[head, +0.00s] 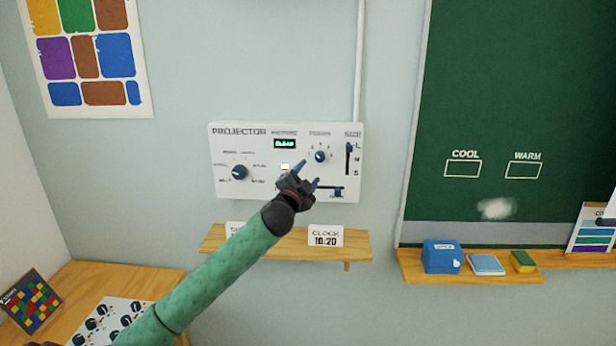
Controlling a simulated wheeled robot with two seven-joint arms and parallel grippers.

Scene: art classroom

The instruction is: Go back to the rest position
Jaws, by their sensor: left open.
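My left gripper (308,174) is raised in front of the white projector panel (225,185), at the end of my green arm. Its two dark blue fingers are apart and nothing shows between them. The fingers overlap the lower middle of the panel in the picture; I cannot tell whether they touch it. The panel has a lit green display (285,143), a left knob (239,172), a right knob (320,156), a vertical slider (348,158) and a lower horizontal slider (338,192). My right gripper cannot be made out.
A table (110,280) is at lower left.

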